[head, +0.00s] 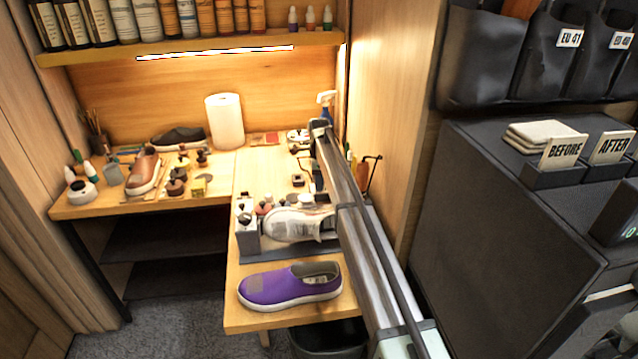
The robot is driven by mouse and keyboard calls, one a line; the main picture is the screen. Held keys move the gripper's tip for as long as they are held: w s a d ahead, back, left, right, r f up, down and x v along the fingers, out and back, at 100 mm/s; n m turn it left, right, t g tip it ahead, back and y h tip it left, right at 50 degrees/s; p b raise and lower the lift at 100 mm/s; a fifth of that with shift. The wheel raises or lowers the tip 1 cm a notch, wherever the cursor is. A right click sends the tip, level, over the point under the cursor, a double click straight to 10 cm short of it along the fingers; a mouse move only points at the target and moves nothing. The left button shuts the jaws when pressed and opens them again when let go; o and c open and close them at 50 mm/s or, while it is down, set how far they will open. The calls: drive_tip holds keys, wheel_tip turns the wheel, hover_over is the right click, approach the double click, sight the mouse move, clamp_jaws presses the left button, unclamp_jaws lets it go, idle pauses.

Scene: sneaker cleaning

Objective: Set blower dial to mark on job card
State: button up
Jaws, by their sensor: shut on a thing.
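My arm reaches in from the bottom right to the far right end of the bench, its far end (319,127) beside the back wall. The fingers do not show clearly, and I cannot tell what they touch. A small pale device (298,134) stands just left of the arm's end. A grey box with a dark knob on top (246,222) stands at the front bench's left edge. I cannot tell which of these is the blower, and no dial mark is readable. A small reddish card (265,139) lies at the back; I cannot tell if it is the job card.
A white sneaker (290,225) lies on a grey stand, partly behind my arm. A purple slip-on (290,287) sits at the front edge. A paper roll (225,121), a spray bottle (327,104), a brown shoe (144,172) and small jars crowd the back and left.

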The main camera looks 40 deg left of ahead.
drive_tip(key=shift+a, duration=0.15)
drive_tip(key=shift+m, duration=2)
drive_tip(key=o, duration=0.8)
drive_tip(key=shift+r, duration=2.5)
